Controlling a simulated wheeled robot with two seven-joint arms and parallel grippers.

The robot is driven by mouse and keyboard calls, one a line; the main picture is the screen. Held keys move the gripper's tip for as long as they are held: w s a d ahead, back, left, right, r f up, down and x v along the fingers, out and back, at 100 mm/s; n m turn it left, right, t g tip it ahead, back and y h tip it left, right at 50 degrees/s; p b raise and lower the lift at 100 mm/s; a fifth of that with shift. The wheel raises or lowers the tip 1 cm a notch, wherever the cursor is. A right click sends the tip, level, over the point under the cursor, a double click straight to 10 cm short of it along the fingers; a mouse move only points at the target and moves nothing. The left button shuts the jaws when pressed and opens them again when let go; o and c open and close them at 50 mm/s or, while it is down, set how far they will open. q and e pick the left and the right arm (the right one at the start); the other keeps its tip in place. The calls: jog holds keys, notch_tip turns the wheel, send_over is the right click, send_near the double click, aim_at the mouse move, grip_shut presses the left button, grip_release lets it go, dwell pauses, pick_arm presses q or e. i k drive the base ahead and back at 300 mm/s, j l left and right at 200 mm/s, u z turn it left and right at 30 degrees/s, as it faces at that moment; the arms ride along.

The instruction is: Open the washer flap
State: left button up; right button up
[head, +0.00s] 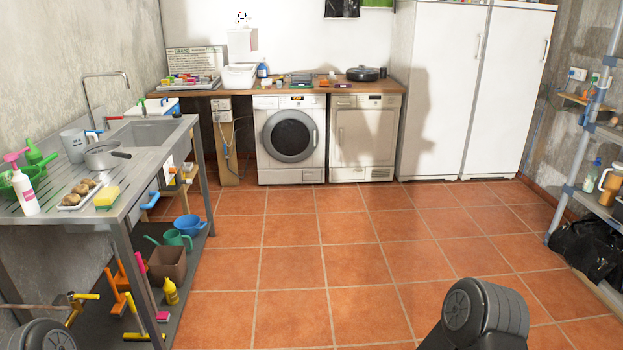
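The white washer (264,165) stands against the back wall under the wooden worktop, across the room from me. Its round dark-glass door (290,135) faces me and looks shut. A control strip with a small display runs along its top. A panel strip (291,177) runs along its base; a separate small flap is too small to make out there. Neither gripper is in view. Only dark rounded parts of my arms show at the bottom left and bottom right edges.
A beige dryer (367,140) stands right of the washer, then tall white cabinets (440,90). A steel sink table (125,170) with tools and containers lines the left. A metal shelf (585,150) stands at right. The tiled floor (340,240) between is clear.

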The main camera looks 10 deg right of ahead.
aim_at(312, 177)
jog(key=i+l+z, duration=0.75)
jog(key=i+l, duration=0.15)
jog(key=i+l+z, duration=0.1)
jog(key=i, duration=0.45)
jog(key=i+l, duration=0.15)
jog(key=i, duration=0.4)
jog(key=i+j+u, duration=0.1)
jog(key=i+u, duration=0.2)
jog(key=i, duration=0.3)
jog(key=i+u, duration=0.35)
jog(key=i, duration=0.25)
jog(key=i+l+u, duration=0.3)
jog(key=i, duration=0.3)
jog(key=i+j+u, duration=0.15)
jog(key=i+u, duration=0.25)
jog(key=i, duration=0.45)
jog(key=i+l+u, duration=0.1)
jog(key=i+u, duration=0.3)
jog(key=i, duration=0.45)
jog(key=i+z, duration=0.25)
jog(key=i, duration=0.15)
jog(key=i+j+z, duration=0.5)
jog(key=i, duration=0.2)
jog(key=i+j+z, duration=0.3)
jog(key=i+z, duration=0.15)
jog(key=i+j+z, duration=0.8)
jog(key=j+z, duration=0.15)
jog(key=j, duration=0.1)
